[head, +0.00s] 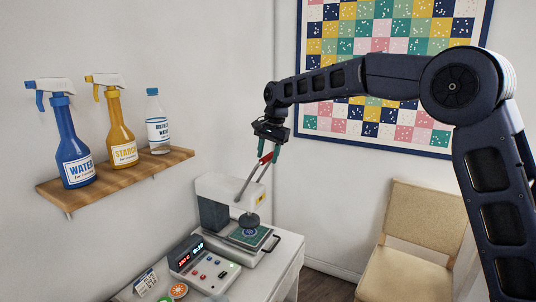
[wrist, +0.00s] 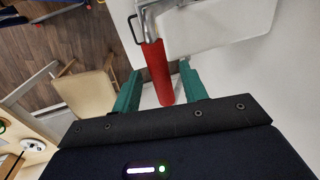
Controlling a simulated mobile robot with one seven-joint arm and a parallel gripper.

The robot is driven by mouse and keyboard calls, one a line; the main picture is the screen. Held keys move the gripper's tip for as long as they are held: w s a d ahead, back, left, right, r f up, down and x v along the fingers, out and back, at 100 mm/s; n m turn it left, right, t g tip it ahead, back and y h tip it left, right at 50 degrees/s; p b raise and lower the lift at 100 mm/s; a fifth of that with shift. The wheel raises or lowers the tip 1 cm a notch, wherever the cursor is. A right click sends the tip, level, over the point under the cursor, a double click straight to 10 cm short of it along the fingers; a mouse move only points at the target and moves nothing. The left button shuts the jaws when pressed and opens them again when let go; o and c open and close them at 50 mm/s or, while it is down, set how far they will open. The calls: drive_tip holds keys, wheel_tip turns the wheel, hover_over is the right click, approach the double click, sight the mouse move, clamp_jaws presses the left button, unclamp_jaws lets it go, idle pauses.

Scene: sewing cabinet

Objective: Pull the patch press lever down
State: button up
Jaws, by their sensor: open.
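The patch press (head: 222,190) stands on a white cabinet, with a round press head above a flat bed that holds a green patch (head: 247,237). Its lever is a metal bar that rises toward the upper right and ends in a red grip (head: 266,158). My gripper (head: 268,150) is at the top of the lever and is open. In the wrist view the red grip (wrist: 158,72) lies between the two green fingers of my gripper (wrist: 156,88). A gap shows on both sides, so the fingers do not appear closed on it.
A control box (head: 202,266) with lit displays stands in front of the press. A wooden shelf (head: 120,180) on the left wall holds a blue bottle (head: 77,150), a yellow bottle (head: 120,135) and a clear bottle (head: 156,125). A chair (head: 415,240) stands at the right.

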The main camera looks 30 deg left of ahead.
clamp_jaws()
drive_tip(key=shift+d+f+y, duration=0.35)
drive_tip(key=shift+d+y, duration=0.05)
drive_tip(key=shift+d, duration=0.25)
drive_tip(key=d+f+y, duration=0.1)
drive_tip(key=d+f, duration=0.4)
drive_tip(key=f, duration=0.3)
drive_tip(key=d+f+y, duration=0.2)
drive_tip(key=d+f, duration=0.3)
drive_tip(key=f, duration=0.4)
drive_tip(key=shift+y, duration=0.3)
drive_tip(key=c, duration=0.7)
unclamp_jaws()
drive_tip(key=shift+r, duration=0.25)
drive_tip(key=o, duration=0.7)
